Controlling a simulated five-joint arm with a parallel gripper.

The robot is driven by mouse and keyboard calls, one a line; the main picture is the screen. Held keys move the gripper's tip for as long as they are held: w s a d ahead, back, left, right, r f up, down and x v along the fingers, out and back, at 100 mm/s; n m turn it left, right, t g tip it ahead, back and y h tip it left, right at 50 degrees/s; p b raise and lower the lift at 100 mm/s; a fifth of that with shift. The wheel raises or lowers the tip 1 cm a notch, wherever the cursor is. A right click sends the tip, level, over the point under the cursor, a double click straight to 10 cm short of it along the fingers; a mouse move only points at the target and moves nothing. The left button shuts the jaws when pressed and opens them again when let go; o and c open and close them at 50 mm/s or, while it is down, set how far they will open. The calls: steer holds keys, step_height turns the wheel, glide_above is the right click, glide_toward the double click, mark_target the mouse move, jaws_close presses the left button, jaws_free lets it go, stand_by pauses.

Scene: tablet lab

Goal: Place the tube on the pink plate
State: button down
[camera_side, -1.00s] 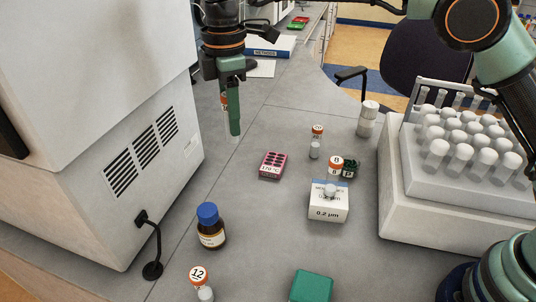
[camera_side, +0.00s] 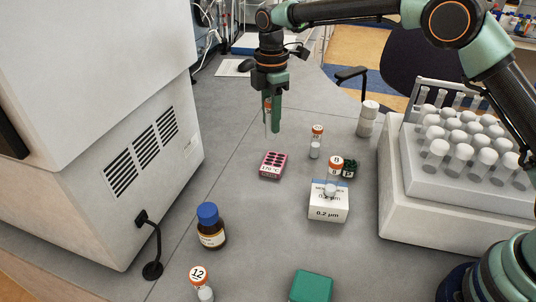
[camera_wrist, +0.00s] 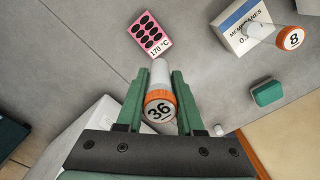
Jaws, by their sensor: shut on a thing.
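My gripper (camera_side: 272,118) is shut on a tube (camera_side: 267,112) and holds it above the bench. The wrist view shows the tube (camera_wrist: 160,100) between the two green fingers (camera_wrist: 159,98), with its orange cap marked 36 towards the camera. The pink plate (camera_side: 273,165) lies on the bench with dark wells and a 170 °C label; in the side view it is below the gripper. In the wrist view the plate (camera_wrist: 150,34) is just beyond the tube's far end, and nothing sits on it.
To the plate's right stand an orange-capped tube (camera_side: 316,142), a tube marked 8 (camera_side: 335,168) and a membranes box (camera_side: 328,205). A brown bottle (camera_side: 211,228) and a tube marked 12 (camera_side: 200,283) are nearer the front. A rack of white-capped tubes (camera_side: 395,160) is at right.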

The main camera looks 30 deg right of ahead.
step_height(320, 180, down, 10)
steer(key=shift+f, duration=0.1)
stand_by(0.4)
steer(key=c, duration=0.5)
jaws_free()
steer(key=shift+f, duration=0.1)
steer(key=shift+c, duration=0.2)
